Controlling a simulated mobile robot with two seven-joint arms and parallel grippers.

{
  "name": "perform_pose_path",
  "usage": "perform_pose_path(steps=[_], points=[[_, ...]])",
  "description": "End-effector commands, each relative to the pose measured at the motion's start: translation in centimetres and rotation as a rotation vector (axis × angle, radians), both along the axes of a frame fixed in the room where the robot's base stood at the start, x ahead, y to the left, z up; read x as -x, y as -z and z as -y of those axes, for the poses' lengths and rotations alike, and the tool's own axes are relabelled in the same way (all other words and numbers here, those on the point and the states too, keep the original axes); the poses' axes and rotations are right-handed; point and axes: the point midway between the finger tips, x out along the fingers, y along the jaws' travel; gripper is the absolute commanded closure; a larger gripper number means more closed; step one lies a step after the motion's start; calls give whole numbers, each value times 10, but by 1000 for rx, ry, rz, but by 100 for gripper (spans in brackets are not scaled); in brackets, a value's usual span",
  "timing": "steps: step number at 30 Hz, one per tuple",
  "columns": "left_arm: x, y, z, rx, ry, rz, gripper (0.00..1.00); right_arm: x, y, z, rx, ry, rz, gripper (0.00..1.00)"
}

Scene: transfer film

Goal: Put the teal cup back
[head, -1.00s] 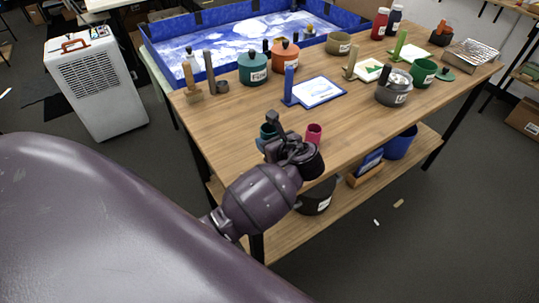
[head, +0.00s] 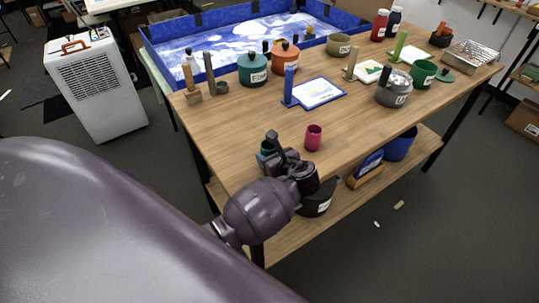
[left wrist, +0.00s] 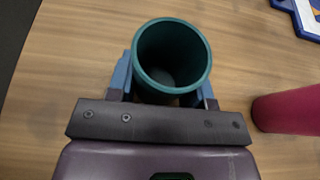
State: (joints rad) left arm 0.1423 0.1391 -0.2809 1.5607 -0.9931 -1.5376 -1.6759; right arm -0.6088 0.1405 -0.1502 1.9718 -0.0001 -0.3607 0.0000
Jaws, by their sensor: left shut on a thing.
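The teal cup (left wrist: 172,58) is upright between the fingers of my left gripper in the left wrist view, and its inside looks empty. In the head view the cup (head: 267,148) is mostly hidden behind my left gripper (head: 272,146), near the front left edge of the wooden table (head: 235,140). My left gripper is shut on the cup. I cannot tell whether the cup touches the table top. My right gripper is not in view.
A magenta cup (head: 313,137) stands just right of the gripper, also in the left wrist view (left wrist: 290,108). A blue-framed board (head: 318,92), a teal pot (head: 253,69) and a grey pot (head: 393,90) stand farther back. The table's left front is clear.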

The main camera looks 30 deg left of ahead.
Motion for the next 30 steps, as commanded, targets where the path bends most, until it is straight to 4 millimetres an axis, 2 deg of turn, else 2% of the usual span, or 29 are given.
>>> perform_pose_path(steps=[1, 5, 16, 20, 30], points=[[0, 0, 0, 0, 0, 0, 49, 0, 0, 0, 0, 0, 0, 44], [0, 0, 0, 0, 0, 0, 29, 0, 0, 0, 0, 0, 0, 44], [0, -3, 0, 1, 0, 2, 28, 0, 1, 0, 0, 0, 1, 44], [5, -9, 13, 2, 2, 2, 28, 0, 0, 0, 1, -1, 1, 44], [28, -34, 69, 4, 1, 1, 28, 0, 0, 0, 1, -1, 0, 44]])
